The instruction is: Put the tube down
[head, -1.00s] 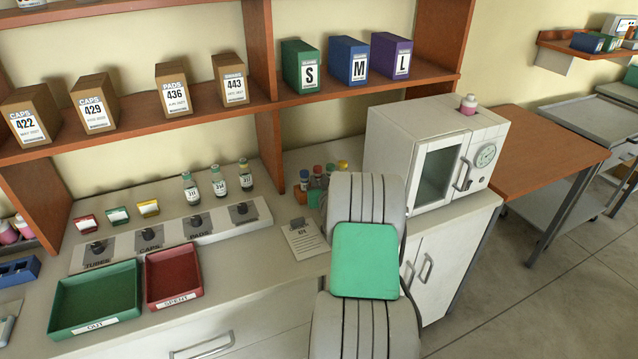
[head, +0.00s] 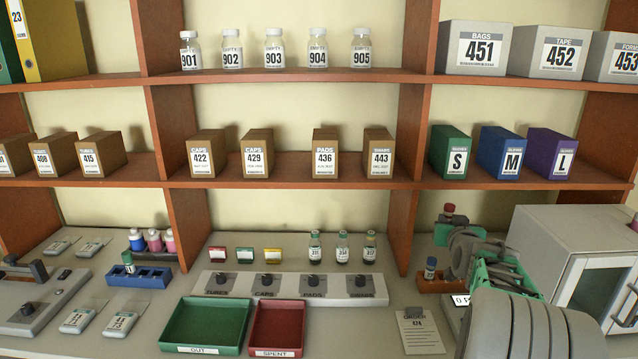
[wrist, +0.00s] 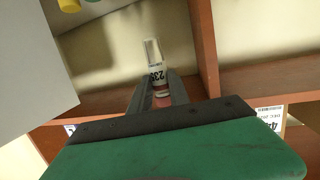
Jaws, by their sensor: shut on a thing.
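A tube with a red top (head: 449,209) is held at the tip of my gripper (head: 447,219), above the right part of the bench. In the wrist view the tube (wrist: 155,62) shows a clear end, a white label that seems to begin with 23, and a reddish part between the dark jaws (wrist: 160,92). My gripper is shut on it. Below, a brown rack (head: 428,284) stands on the bench with a blue-capped tube (head: 430,266) in its left end. My arm hides the rest of the rack.
The white incubator (head: 540,240) stands close on the right. A clipboard (head: 420,335) lies in front of the rack. A shelf upright (head: 407,190) and gloves boxes (head: 500,152) are behind. A green tray (head: 205,325) and red tray (head: 277,328) are to the left.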

